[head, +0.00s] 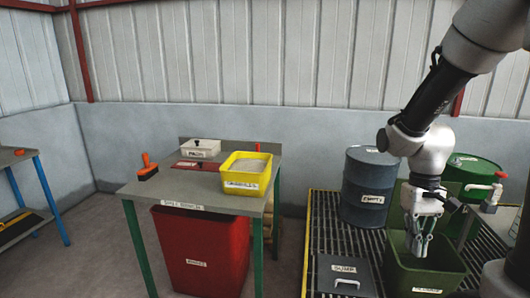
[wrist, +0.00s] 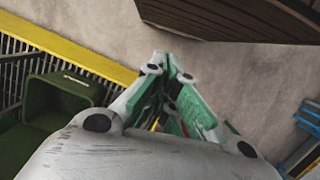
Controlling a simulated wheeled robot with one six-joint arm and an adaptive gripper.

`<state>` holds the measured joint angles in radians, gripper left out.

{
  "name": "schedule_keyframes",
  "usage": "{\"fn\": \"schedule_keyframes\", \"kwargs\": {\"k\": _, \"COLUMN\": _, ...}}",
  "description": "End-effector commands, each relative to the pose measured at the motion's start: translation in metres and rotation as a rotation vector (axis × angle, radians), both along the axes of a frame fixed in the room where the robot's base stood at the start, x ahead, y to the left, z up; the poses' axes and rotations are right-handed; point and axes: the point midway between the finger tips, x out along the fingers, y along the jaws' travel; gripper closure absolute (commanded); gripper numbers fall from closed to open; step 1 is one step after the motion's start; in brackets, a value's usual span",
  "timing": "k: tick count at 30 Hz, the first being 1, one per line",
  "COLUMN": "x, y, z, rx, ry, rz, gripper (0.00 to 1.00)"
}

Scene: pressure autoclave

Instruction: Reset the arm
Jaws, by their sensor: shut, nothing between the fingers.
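My gripper (head: 417,250) hangs at the right in the head view, pointing down, in front of the green bin (head: 440,272). Its fingers are shut and hold nothing. In the wrist view the gripper (wrist: 165,60) shows its green-padded fingers meeting near the middle. My arm comes down from the upper right and bends above the gripper. In the wrist view the green bin (wrist: 65,95) lies left of the fingers, apart from them.
A table with a yellow tub (head: 246,173), a red flat item (head: 195,166), a white box (head: 203,147) and an orange-handled brush (head: 147,168) stands left. A red bin (head: 200,250) is below. A blue drum (head: 369,187) and green drum (head: 474,172) stand on the grating (head: 325,225).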

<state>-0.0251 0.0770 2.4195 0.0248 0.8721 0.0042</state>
Motion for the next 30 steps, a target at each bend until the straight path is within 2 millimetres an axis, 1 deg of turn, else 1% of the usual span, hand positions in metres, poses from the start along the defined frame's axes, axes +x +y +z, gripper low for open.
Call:
{"fn": "schedule_keyframes", "kwargs": {"k": 1, "x": -0.010, "y": -0.002, "z": 0.021, "rx": 0.000, "ry": -0.041, "rz": 0.003, "gripper": 1.00}}
{"fn": "schedule_keyframes", "kwargs": {"k": 3, "x": -0.024, "y": -0.003, "z": 0.045, "rx": -0.002, "ry": -0.092, "rz": 0.005, "gripper": 1.00}}
{"fn": "schedule_keyframes", "kwargs": {"k": 6, "x": -0.043, "y": -0.006, "z": 0.074, "rx": -0.007, "ry": -0.182, "rz": 0.006, "gripper": 1.00}}
{"fn": "schedule_keyframes", "kwargs": {"k": 9, "x": -0.057, "y": -0.008, "z": 0.100, "rx": -0.010, "ry": -0.297, "rz": 0.005, "gripper": 1.00}}
{"fn": "schedule_keyframes", "kwargs": {"k": 15, "x": -0.073, "y": -0.010, "z": 0.140, "rx": -0.011, "ry": -0.508, "rz": -0.003, "gripper": 1.00}}
{"fn": "schedule_keyframes", "kwargs": {"k": 18, "x": -0.076, "y": -0.011, "z": 0.153, "rx": -0.011, "ry": -0.571, "rz": -0.006, "gripper": 1.00}}
{"fn": "schedule_keyframes", "kwargs": {"k": 21, "x": -0.078, "y": -0.011, "z": 0.159, "rx": -0.011, "ry": -0.599, "rz": -0.008, "gripper": 1.00}}
{"fn": "schedule_keyframes", "kwargs": {"k": 30, "x": -0.078, "y": -0.011, "z": 0.159, "rx": -0.012, "ry": -0.603, "rz": -0.009, "gripper": 1.00}}
